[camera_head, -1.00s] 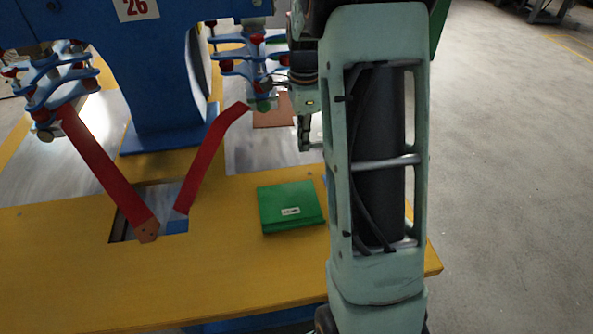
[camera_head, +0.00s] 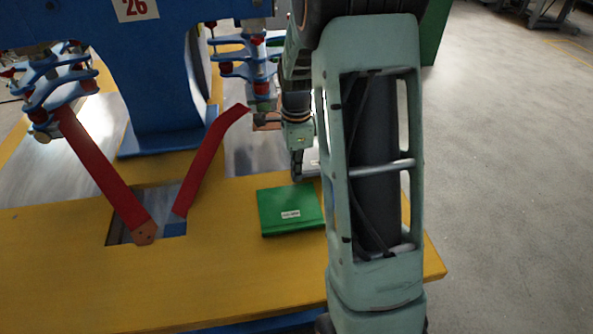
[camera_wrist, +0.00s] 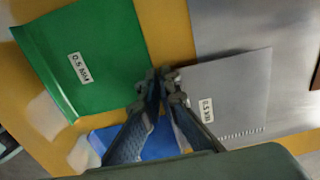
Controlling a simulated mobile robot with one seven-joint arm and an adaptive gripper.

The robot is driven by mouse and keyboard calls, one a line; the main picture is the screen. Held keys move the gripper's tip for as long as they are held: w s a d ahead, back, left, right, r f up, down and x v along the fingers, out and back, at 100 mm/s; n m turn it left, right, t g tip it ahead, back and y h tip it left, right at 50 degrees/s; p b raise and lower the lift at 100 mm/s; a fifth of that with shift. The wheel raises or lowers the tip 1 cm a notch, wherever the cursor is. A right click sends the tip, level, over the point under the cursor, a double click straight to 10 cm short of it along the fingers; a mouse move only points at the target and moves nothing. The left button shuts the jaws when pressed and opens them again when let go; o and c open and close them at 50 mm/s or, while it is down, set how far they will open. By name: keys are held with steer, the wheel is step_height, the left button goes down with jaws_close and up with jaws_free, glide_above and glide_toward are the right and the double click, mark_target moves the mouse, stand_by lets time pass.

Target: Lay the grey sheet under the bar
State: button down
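My gripper (camera_wrist: 165,82) has its fingers drawn together at the left edge of the grey sheet (camera_wrist: 232,88), which carries a white label. In the head view the sheet (camera_head: 312,158) shows beside my gripper (camera_head: 297,172), mostly hidden by my arm. It appears pinched and sits over the bench and metal plate; its height is unclear. Two red sloping bars (camera_head: 103,172) (camera_head: 209,165) hang from blue linkages. I cannot tell which bar is meant. A copper-coloured pad (camera_head: 266,123) lies below the right linkage, left of and beyond my gripper.
A green labelled sheet or folder (camera_head: 291,209) lies on the yellow bench (camera_head: 70,265), left of my gripper in the wrist view (camera_wrist: 85,60). A blue piece (camera_wrist: 150,143) shows under my fingers. The blue machine column (camera_head: 160,85) stands behind. The bench front is clear.

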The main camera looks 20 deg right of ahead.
steer(key=shift+f, duration=0.35)
steer(key=c, duration=2.2)
jaws_free()
steer(key=shift+o, duration=0.2)
step_height(320, 180, up, 13)
steer(key=p, duration=0.2)
